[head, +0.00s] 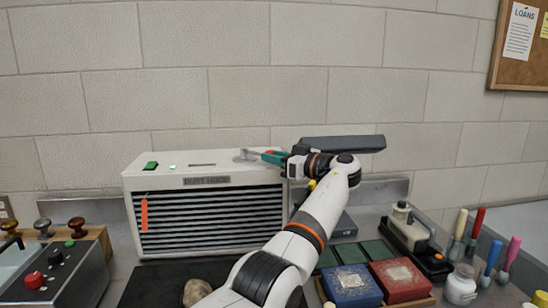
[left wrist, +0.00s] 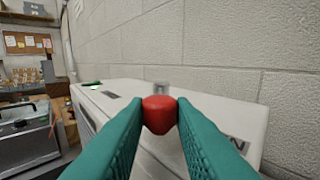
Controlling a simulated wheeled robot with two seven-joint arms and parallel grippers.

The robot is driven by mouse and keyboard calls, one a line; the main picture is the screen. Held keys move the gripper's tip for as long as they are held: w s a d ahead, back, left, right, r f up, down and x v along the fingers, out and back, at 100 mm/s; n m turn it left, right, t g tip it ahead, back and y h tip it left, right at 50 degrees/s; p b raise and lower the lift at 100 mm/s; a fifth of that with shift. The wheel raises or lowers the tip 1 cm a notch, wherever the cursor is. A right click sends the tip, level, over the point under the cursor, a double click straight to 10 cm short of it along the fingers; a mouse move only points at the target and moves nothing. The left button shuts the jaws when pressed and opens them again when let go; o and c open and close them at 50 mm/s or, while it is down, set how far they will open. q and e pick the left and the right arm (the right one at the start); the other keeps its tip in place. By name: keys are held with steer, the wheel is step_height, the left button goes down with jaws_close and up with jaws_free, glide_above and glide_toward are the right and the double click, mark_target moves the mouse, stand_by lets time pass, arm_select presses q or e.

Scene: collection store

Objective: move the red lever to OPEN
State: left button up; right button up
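A white louvred unit (head: 160,176) with a label that seems to read DUST HOOD stands against the wall in the head view. Its top also shows in the left wrist view (left wrist: 215,118). The red lever's knob (left wrist: 159,115) sits between my left fingertips, with a blurred grey part behind it. My left gripper (head: 268,156) is at the top right of the unit. In the left wrist view its teal fingers (left wrist: 160,116) appear to touch the knob on both sides. I cannot read any OPEN mark. My right gripper is not in view.
A green switch (head: 150,166) is on the unit's top left, and an orange tag (head: 144,215) hangs on its front. A control box with a red knob (head: 34,280) is at left. Blue (head: 352,286) and red (head: 400,280) boxes, a jar (head: 461,284) and brushes crowd the right.

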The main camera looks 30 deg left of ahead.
arm_select(q)
steer(key=o, duration=0.4)
steer(key=shift+c, duration=0.2)
steer(key=s+d+b, duration=0.1)
steer(key=s+d, duration=0.1)
steer(key=d, duration=0.9)
steer(key=shift+d, duration=0.4)
steer(key=shift+f, duration=0.15)
